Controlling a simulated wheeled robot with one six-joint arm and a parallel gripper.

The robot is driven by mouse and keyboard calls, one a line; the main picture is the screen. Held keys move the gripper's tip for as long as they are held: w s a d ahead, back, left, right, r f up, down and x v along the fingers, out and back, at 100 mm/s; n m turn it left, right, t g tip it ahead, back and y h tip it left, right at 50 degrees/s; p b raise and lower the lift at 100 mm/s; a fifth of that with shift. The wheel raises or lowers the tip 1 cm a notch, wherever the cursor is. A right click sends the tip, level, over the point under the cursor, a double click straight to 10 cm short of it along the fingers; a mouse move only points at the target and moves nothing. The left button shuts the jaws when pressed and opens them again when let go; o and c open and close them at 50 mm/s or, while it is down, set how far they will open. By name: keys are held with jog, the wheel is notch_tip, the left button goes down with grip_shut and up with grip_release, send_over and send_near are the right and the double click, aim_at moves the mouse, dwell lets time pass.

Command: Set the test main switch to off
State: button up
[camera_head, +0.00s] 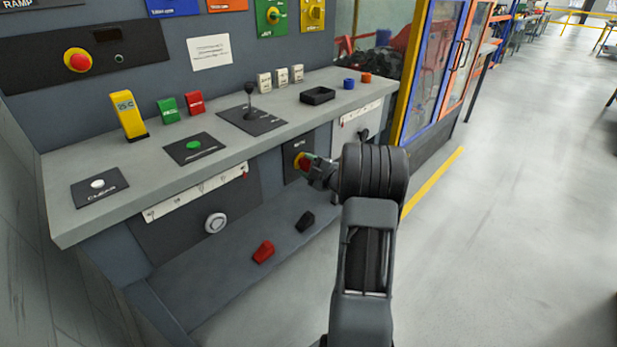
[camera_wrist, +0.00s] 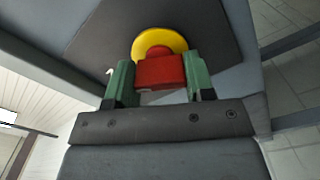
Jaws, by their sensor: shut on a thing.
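The test main switch has a red handle (camera_wrist: 161,72) on a yellow round plate (camera_wrist: 158,41), mounted on a dark panel (camera_wrist: 125,30) under the bench top. In the wrist view my gripper (camera_wrist: 160,82) has its two green fingers on either side of the red handle, shut on it. In the head view my gripper (camera_head: 318,166) reaches in from the right to the same switch (camera_head: 302,161), below the bench's front edge. The arm and gripper partly hide the switch there. I cannot read the switch's on and off marks.
The bench top (camera_head: 240,135) overhangs the switch panel closely. A lever (camera_head: 250,98), a black tray (camera_head: 317,95) and several blocks stand on it. Red (camera_head: 263,251) and black (camera_head: 305,221) pedals sit on the lower ledge. The floor to the right (camera_head: 500,220) is clear.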

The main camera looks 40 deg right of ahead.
jog(key=n+b, duration=0.1)
jog(key=b, duration=0.1)
jog(key=n+b, duration=0.2)
jog(key=shift+f, duration=0.3)
jog(key=n+b, duration=0.2)
jog(key=shift+r+b, duration=0.15)
jog(key=shift+b, duration=0.25)
jog(key=shift+r+n, duration=0.1)
jog(key=shift+n, duration=0.2)
jog(key=o, duration=0.9)
jog(key=shift+s, duration=0.1)
jog(key=s+p, duration=0.1)
jog(key=s, duration=0.3)
jog(key=s+d+p, duration=0.1)
jog(key=s, duration=0.4)
jog(key=s+d+p, duration=0.1)
jog(key=s, duration=0.3)
jog(key=shift+s+d, duration=0.2)
jog(key=shift+d, duration=0.05)
jog(key=shift+r, duration=0.15)
